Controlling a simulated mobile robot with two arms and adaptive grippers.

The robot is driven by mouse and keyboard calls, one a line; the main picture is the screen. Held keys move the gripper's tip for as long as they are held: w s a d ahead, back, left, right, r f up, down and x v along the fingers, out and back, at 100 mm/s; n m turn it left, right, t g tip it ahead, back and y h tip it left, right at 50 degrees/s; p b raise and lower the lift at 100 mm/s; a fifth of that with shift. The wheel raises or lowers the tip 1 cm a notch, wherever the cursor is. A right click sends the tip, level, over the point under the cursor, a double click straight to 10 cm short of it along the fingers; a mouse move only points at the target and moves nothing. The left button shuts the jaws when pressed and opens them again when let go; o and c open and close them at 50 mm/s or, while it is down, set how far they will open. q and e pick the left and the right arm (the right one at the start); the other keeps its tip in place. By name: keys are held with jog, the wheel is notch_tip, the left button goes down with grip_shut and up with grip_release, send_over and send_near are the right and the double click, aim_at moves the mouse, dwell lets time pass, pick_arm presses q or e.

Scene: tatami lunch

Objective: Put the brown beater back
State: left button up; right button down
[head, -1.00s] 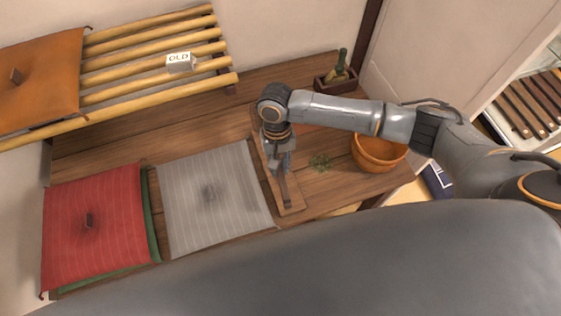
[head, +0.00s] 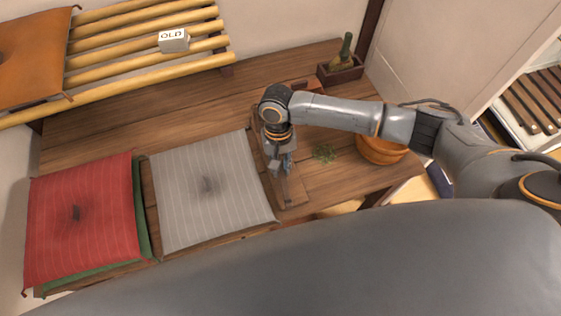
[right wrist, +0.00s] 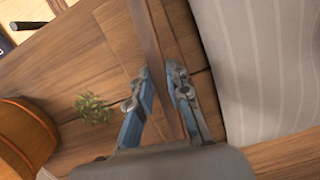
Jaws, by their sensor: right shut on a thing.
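The brown beater (right wrist: 150,40) is a long, plain wooden bar in the right wrist view. My right gripper (right wrist: 161,72) is shut on it, with one blue-grey finger on each side. In the head view my right gripper (head: 281,168) points down over a narrow wooden tray (head: 296,203) beside the grey cushion. The beater is mostly hidden there by the gripper, and I cannot tell whether it touches the tray. The tray's surface also shows under the beater in the right wrist view (right wrist: 112,22). My left gripper is not in view.
Left of the tray lie a grey striped cushion (head: 215,205) and a red cushion (head: 85,215) over a green one. To the right are a green sprig (head: 323,153) and an orange bowl (head: 380,152). Behind stand a small box with a bottle (head: 341,70) and a slatted rack with an "OLD" block (head: 173,41).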

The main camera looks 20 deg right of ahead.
jog(key=shift+f, duration=0.45)
jog(key=c, duration=1.2)
grip_release()
notch_tip(320, 180, up, 12)
jog(key=w, duration=0.2)
jog(key=shift+w, duration=0.15)
jog(key=shift+d+f, duration=0.1)
